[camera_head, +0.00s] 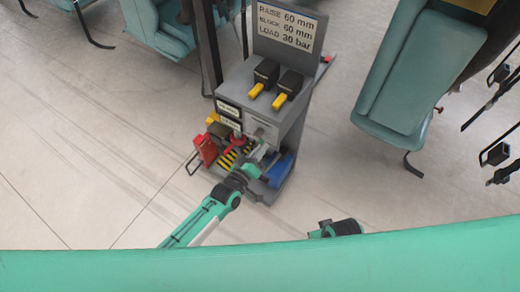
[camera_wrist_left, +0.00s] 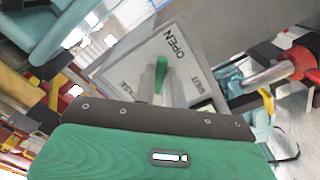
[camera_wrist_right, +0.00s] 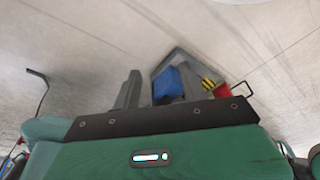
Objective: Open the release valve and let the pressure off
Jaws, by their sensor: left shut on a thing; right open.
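The release valve's pale plate (camera_wrist_left: 125,68) carries the words OPEN and SHUT in the left wrist view. A green-tipped valve lever (camera_wrist_left: 161,72) stands in front of it, pointing towards the OPEN side. My left gripper (camera_wrist_left: 160,84) is shut on this lever. In the head view my left gripper (camera_head: 263,156) is at the front of the grey console (camera_head: 240,82), and its jaws partly cover the lever. My right gripper (camera_wrist_right: 157,74) is open and empty in its wrist view, with the console's base beyond it.
The console bears a sign (camera_head: 288,24) and two yellow-handled levers (camera_head: 268,90). A red jack-like item (camera_head: 204,150) and a blue item (camera_head: 279,170) sit low beside it. Teal seats (camera_head: 405,85) stand at the right.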

